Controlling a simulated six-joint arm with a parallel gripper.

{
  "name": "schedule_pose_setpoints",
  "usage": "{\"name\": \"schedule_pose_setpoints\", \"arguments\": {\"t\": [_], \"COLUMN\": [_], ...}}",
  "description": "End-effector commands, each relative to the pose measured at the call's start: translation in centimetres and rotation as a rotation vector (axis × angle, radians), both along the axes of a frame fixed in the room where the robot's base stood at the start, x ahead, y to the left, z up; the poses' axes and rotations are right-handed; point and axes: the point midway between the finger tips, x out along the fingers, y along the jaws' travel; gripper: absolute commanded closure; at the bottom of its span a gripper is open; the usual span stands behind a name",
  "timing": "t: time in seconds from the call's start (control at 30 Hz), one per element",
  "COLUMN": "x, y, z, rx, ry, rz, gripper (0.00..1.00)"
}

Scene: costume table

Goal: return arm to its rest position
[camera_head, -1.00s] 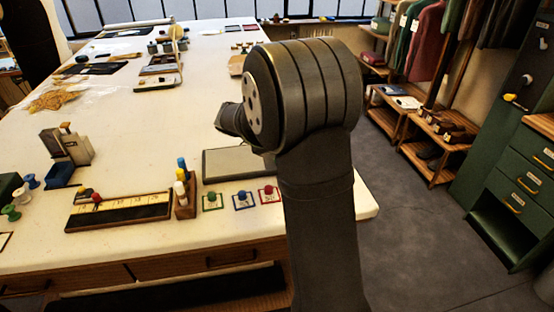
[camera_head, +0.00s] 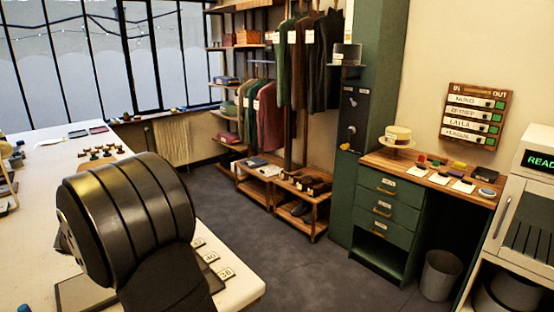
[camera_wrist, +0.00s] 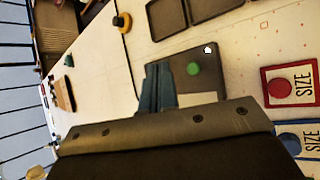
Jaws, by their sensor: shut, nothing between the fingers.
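My gripper (camera_wrist: 158,88) shows in the wrist view, with its grey-blue fingers together and nothing between them. It is above a dark flat pad with a green round piece (camera_wrist: 194,69). In the head view my dark arm rises at the lower left, in front of the white table (camera_head: 243,290). The gripper itself is hidden there behind the arm's big rounded joint.
A red SIZE card (camera_wrist: 291,84) and a blue one (camera_wrist: 310,137) lie beside the gripper. Numbered cards (camera_head: 211,257) line the table's edge. Open floor (camera_head: 290,265) separates the table from clothes racks, a green drawer cabinet (camera_head: 387,208) and a bin (camera_head: 440,277).

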Motion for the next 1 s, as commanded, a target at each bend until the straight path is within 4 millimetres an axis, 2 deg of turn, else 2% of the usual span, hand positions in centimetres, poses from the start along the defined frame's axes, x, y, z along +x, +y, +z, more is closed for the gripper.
{"name": "schedule_pose_setpoints", "arguments": {"t": [0.1,0.23,0.6,0.77,1.0], "x": [0.0,0.0,0.0,0.0,0.0], "y": [0.0,0.0,-0.1,-0.1,-0.1], "z": [2.0,3.4,3.9,3.0,-1.1], "rx": [0.003,0.001,-0.002,-0.003,-0.006], "ry": [-0.001,-0.001,0.001,0.003,0.004], "rz": [0.0,0.0,0.001,0.001,0.0], "gripper": [1.0,1.0,1.0,1.0,1.0]}}
